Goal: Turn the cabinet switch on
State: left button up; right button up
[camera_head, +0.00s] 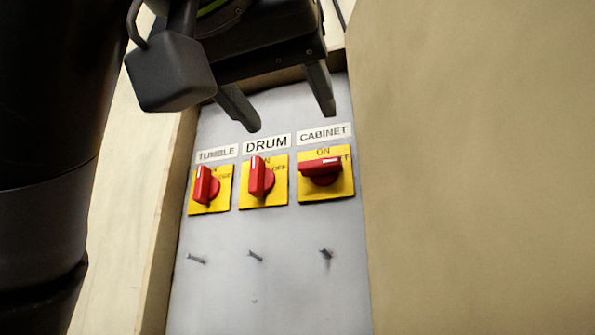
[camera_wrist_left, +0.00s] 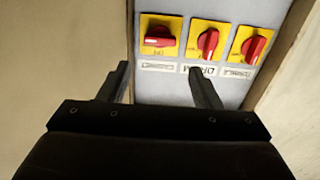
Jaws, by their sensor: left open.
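The cabinet switch (camera_head: 321,170) is a red knob on a yellow plate under the CABINET label (camera_head: 325,133), rightmost of three on the grey panel. Its handle lies roughly horizontal, pointing towards OFF. It also shows in the left wrist view (camera_wrist_left: 159,41), at the left of the row, upside down. My left gripper (camera_head: 290,122) is open and empty, above the labels in the head view. In the left wrist view its fingers (camera_wrist_left: 158,78) are spread below the cabinet switch and apart from it. My right gripper is not in view.
The drum switch (camera_head: 262,177) and tumble switch (camera_head: 206,186) sit to the left, with handles roughly upright. Several small pegs (camera_head: 255,256) stick out below. A beige wall (camera_head: 460,180) stands close on the right, and a wooden edge (camera_head: 165,230) borders the panel on the left.

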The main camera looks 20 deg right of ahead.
aim_at(318, 160)
pick_arm(q)
jog(key=p+x, duration=0.4)
jog(key=x, duration=0.7)
jog(key=shift+w+d+r, duration=0.1)
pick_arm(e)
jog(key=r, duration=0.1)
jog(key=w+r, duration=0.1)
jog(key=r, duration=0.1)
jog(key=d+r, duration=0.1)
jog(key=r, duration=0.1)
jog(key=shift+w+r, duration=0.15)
pick_arm(q)
jog(key=c, duration=0.7)
